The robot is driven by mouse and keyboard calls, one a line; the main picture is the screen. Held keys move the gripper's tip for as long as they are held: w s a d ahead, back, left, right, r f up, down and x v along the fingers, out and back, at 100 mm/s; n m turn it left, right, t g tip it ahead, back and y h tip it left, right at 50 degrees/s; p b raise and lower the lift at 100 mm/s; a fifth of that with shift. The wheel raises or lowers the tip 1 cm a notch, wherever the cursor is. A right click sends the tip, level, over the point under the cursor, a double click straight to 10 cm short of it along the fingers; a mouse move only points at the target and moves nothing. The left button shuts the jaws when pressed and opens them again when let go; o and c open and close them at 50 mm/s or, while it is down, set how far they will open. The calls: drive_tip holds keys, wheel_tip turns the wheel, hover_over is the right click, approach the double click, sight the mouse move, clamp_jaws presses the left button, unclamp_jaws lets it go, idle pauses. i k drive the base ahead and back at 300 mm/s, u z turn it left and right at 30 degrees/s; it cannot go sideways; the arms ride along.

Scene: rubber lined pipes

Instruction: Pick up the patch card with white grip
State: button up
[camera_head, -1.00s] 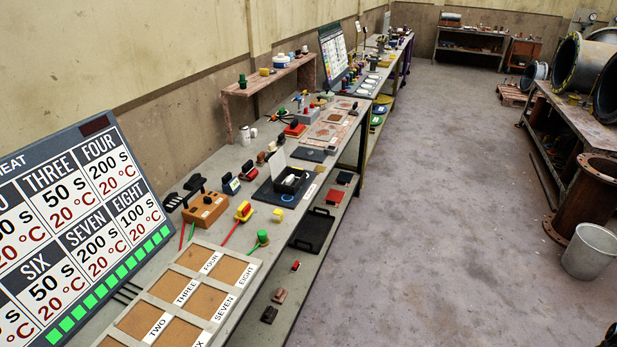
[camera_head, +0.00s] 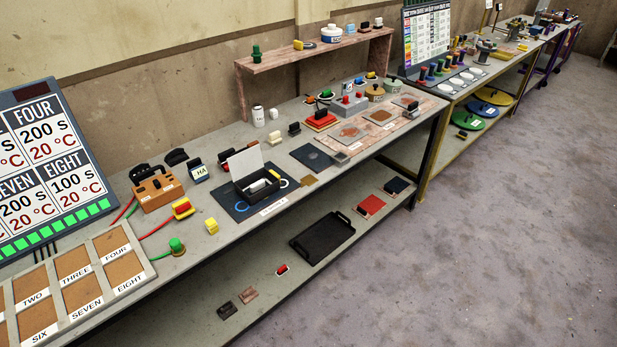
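I cannot pick out the patch card with white grip for certain. A small piece with a white upper part (camera_head: 274,137) stands on the grey workbench (camera_head: 222,226), left of a small black-topped piece (camera_head: 294,129). A black open box (camera_head: 258,182) with a raised white lid stands on a dark blue mat (camera_head: 242,209), and something white lies inside it. These pieces are too small to tell clearly. My gripper is not in view.
A black tray (camera_head: 322,236) and red and dark pads lie on the lower shelf. A wooden shelf (camera_head: 315,48) stands on the bench's back. A numbered board (camera_head: 75,277) lies at the left front. The floor (camera_head: 480,260) at right is clear.

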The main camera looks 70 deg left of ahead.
sight(253, 189)
drive_tip(key=u, duration=0.05)
drive_tip(key=i, duration=1.15)
drive_tip(key=u, duration=4.45)
drive_tip(key=i, duration=1)
drive_tip(key=z, duration=0.05)
